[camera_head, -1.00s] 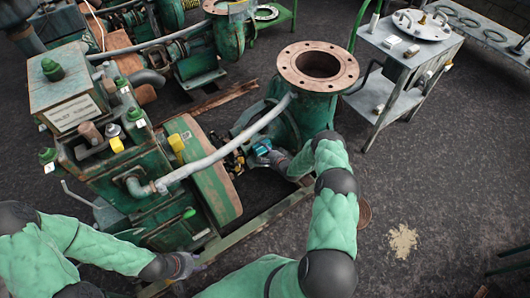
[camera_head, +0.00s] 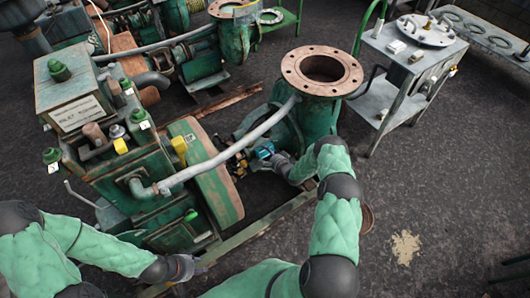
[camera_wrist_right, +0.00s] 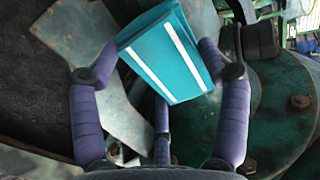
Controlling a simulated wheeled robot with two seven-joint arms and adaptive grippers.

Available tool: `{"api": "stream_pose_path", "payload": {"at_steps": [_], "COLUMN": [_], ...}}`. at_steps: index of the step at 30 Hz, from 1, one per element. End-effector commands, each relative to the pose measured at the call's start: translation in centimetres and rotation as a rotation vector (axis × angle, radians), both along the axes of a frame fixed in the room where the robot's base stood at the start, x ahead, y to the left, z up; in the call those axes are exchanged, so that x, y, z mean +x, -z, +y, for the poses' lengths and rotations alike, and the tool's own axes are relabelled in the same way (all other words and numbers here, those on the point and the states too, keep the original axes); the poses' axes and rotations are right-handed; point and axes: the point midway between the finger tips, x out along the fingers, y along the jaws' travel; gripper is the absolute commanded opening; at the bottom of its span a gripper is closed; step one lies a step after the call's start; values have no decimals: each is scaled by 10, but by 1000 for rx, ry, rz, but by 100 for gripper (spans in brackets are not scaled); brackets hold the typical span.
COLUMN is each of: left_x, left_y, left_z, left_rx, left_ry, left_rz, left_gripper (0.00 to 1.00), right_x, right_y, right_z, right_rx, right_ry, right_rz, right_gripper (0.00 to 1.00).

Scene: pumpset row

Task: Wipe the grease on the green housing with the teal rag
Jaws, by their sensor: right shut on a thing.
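My right gripper (camera_head: 270,153) is shut on the teal rag (camera_head: 264,150), beside the green housing (camera_head: 314,118) of the front pump, low between it and the engine. In the right wrist view the rag (camera_wrist_right: 172,58), folded with two white stripes, sits between the purple fingers. Green metal with a bolt, likely the housing (camera_wrist_right: 280,112), is behind and right of the rag; I cannot tell whether they touch. No grease can be made out. My left gripper (camera_head: 188,268) is low at the front left, near the base rail; its jaws are too small to read.
The green engine (camera_head: 150,180) with a grey pipe (camera_head: 235,150) crosses close to my right gripper. A grey metal cart (camera_head: 400,60) stands at the right back.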

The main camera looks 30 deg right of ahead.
Motion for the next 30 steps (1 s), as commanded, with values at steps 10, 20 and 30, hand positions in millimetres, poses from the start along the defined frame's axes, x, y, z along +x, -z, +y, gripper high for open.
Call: {"api": "stream_pose_path", "payload": {"at_steps": [10,20,30], "left_x": [0,0,0], "left_y": [0,0,0], "left_z": [0,0,0], "left_rx": [0,0,0], "left_ry": [0,0,0], "left_rz": [0,0,0], "left_gripper": [40,40,40], "right_x": [0,-1,-1], "right_y": [0,0,0], "right_z": [2,18,13], "right_rx": [0,0,-1], "right_ry": [-1,-1,0], "right_rz": [-1,-1,-2], "right_gripper": [39,39,39]}}
